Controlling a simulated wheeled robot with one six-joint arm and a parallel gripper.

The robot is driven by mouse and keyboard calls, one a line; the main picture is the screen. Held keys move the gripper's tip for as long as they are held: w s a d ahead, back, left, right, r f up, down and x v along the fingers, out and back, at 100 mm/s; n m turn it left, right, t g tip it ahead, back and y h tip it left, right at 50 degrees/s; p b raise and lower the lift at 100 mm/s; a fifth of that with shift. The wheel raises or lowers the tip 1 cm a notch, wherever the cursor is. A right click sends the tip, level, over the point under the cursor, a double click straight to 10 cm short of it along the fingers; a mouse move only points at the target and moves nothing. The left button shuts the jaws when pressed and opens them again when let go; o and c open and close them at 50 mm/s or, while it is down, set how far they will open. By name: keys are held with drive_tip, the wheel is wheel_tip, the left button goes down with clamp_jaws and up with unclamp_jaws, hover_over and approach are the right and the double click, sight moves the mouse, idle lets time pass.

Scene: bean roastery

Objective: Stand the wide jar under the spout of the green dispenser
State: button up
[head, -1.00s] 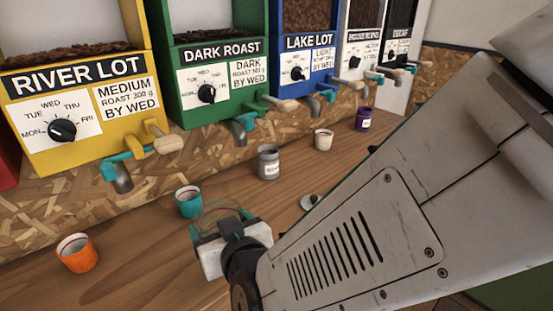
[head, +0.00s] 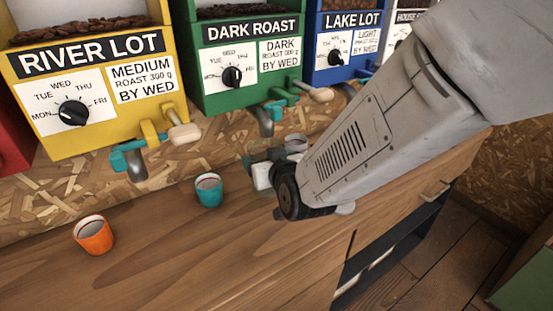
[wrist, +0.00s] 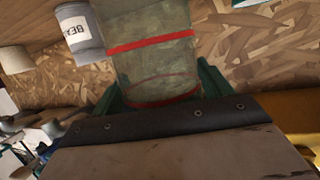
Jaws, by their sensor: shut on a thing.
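The wide jar is clear glass with red bands; it fills the upper middle of the wrist view (wrist: 152,60). My gripper (wrist: 158,88) is shut on it, with a green finger on each side. In the head view my gripper (head: 262,168) is below the green dispenser (head: 232,55), labelled DARK ROAST, and the jar is mostly hidden there. The dispenser's grey spout (head: 266,126) hangs just above the gripper area. I cannot tell whether the jar touches the counter or is exactly under the spout.
A teal cup (head: 208,190) stands left of my gripper and an orange cup (head: 93,235) farther left. A grey labelled canister (wrist: 80,35) stands close by the jar. The yellow dispenser (head: 90,90) and blue dispenser (head: 345,45) flank the green one. The front counter (head: 190,260) is clear.

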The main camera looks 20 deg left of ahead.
drive_tip(key=shift+w+a, duration=0.1)
drive_tip(key=shift+w, duration=0.45)
drive_tip(key=shift+w+f, duration=0.15)
drive_tip(key=shift+f, duration=0.8)
drive_tip(key=shift+w+f, duration=0.1)
drive_tip(key=shift+f, duration=0.8)
drive_tip(key=o, duration=1.1)
drive_tip(key=shift+f, duration=0.15)
drive_tip(key=shift+s+r, duration=0.15)
drive_tip(key=shift+r, duration=0.1)
drive_tip(key=v, duration=1.1)
drive_tip(key=shift+s+d+r, duration=0.15)
drive_tip(key=shift+s+d, duration=0.05)
drive_tip(key=shift+d, duration=0.1)
